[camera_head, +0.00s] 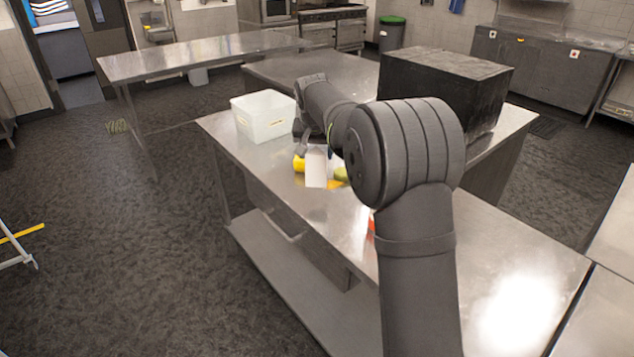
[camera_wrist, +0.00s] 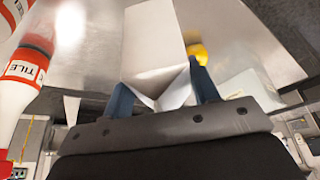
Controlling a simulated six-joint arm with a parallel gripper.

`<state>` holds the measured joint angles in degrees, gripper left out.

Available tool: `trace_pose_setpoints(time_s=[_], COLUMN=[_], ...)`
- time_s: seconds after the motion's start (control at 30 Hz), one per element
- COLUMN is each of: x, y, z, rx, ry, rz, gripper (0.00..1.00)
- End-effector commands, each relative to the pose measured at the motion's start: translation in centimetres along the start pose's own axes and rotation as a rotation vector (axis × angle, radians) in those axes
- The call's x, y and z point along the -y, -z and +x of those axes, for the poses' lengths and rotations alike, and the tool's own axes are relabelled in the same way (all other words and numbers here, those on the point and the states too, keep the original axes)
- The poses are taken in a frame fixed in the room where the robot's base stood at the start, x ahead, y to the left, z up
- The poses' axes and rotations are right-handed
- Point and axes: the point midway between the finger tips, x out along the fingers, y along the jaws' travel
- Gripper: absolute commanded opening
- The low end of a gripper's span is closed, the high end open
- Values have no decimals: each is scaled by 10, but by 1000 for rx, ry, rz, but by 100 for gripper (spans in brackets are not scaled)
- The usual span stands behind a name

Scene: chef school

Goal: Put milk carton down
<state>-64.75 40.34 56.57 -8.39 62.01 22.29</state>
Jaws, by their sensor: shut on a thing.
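The white milk carton (camera_head: 316,167) is at my gripper over the metal table (camera_head: 480,245). In the wrist view the carton (camera_wrist: 155,38) sits between the two blue fingers of my gripper (camera_wrist: 163,86), which is shut on its folded top end. In the head view my arm hides most of the gripper. I cannot tell whether the carton's base touches the table.
A yellow item (camera_head: 299,164) and a greenish item (camera_head: 341,174) lie beside the carton. A white bin (camera_head: 263,118) and a black box (camera_head: 445,78) stand farther back. Red-and-white bottles (camera_wrist: 22,72) show left in the wrist view. The table's near right is clear.

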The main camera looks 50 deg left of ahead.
Motion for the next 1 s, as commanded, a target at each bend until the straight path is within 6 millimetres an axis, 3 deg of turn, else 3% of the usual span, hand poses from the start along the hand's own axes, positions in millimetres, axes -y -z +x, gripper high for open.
trace_pose_setpoints(time_s=[0.1,0.53,0.9,0.93,1.0], x=[0,0,0,0,0], y=[-7,-24,-26,-26,-26], z=[17,58,63,63,63], rx=[0,0,-2,0,0], ry=[-1,-1,0,0,0], rz=[-1,0,0,0,0], gripper=[18,18,18,58,72])
